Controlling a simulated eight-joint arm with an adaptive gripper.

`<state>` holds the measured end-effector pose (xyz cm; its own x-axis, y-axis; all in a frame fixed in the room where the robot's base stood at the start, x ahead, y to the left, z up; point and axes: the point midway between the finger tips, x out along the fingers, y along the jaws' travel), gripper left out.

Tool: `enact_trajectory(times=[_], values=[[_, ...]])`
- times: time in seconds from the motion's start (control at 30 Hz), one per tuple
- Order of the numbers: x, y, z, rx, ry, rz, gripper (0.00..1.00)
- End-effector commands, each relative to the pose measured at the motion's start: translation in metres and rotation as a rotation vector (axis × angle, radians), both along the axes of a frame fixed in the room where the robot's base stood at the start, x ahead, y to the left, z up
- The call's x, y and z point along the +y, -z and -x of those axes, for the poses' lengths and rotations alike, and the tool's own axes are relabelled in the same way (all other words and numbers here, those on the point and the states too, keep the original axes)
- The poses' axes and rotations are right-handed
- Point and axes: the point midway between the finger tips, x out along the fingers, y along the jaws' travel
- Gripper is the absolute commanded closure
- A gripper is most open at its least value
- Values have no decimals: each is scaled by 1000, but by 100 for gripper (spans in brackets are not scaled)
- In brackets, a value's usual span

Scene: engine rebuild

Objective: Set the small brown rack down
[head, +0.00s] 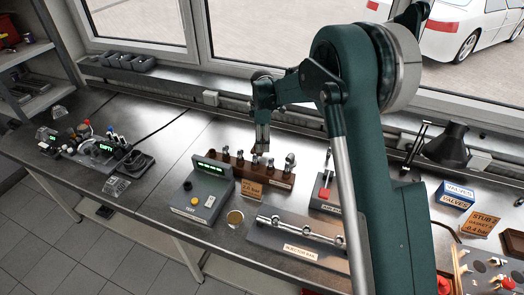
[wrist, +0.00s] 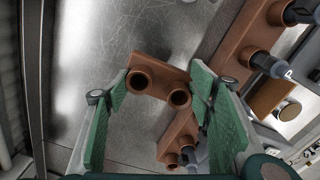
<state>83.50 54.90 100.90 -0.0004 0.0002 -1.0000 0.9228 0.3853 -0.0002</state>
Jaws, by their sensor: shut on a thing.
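The small brown rack (wrist: 160,82) has two round sockets, both looking empty in the wrist view. My gripper (wrist: 163,90) has its green-padded fingers on either side of it and is shut on it. In the head view my gripper (head: 262,143) points down just behind the long brown rack (head: 270,176). The small rack is mostly hidden there. The long rack also runs diagonally in the wrist view (wrist: 228,68), close to the small rack's right side. I cannot tell whether the small rack touches the bench.
The long rack holds several upright injectors. In front are a grey tester (head: 203,195) with a green display and a tray (head: 290,240) with an injector rail. Bare metal bench (head: 190,145) lies left of my gripper; the window ledge is behind.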

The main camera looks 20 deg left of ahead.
Motion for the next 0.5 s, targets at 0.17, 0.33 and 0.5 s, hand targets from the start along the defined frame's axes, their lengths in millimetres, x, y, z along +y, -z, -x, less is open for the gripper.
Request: enact_trajectory(times=[0.17,0.33,0.5], values=[[0,17,0,0,0,0,67],[0,20,0,0,0,0,67],[0,20,0,0,0,0,67]])
